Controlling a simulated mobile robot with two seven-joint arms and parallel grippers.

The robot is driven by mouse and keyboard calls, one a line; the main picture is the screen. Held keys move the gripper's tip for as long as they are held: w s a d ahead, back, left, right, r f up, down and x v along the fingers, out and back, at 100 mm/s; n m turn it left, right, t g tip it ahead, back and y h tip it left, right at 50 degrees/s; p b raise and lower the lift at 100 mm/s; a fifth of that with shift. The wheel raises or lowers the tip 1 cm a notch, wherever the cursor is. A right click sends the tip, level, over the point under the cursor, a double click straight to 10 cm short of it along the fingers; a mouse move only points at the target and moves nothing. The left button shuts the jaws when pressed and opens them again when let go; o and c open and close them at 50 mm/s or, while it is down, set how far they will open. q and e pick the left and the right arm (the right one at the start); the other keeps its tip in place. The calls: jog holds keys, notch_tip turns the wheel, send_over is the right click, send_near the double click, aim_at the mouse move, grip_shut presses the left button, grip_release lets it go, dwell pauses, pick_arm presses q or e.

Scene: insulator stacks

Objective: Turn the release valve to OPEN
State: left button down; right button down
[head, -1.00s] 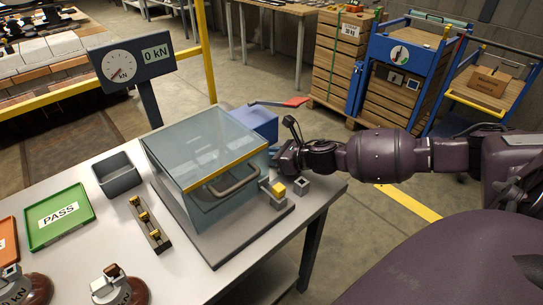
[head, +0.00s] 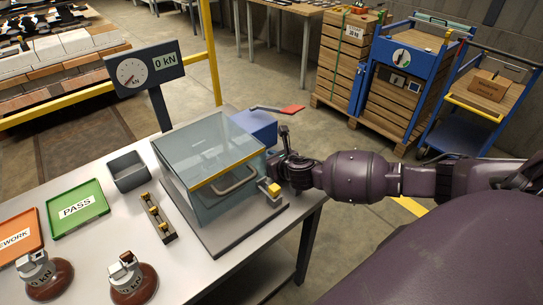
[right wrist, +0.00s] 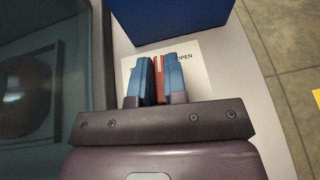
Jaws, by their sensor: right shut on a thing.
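My right gripper (head: 276,165) reaches in from the right to the table's far right side, between the clear test chamber (head: 211,160) and the blue unit (head: 258,128). The right wrist view shows its blue fingers (right wrist: 154,75) shut on a red valve handle (right wrist: 158,74). A white label (right wrist: 196,52) with the word OPEN lies just beyond the fingers, to the right of the handle. The rest of the label is hidden by the fingers. In the head view the gripper hides the valve. My left gripper is not in view.
The force gauge (head: 143,73) reads 0 kN. A lever with a red end (head: 292,109) sticks out from the blue unit. A yellow block (head: 274,190) is by the chamber's front.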

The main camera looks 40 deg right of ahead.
jog(key=c, duration=1.2)
grip_release()
jog(key=shift+o, duration=0.2)
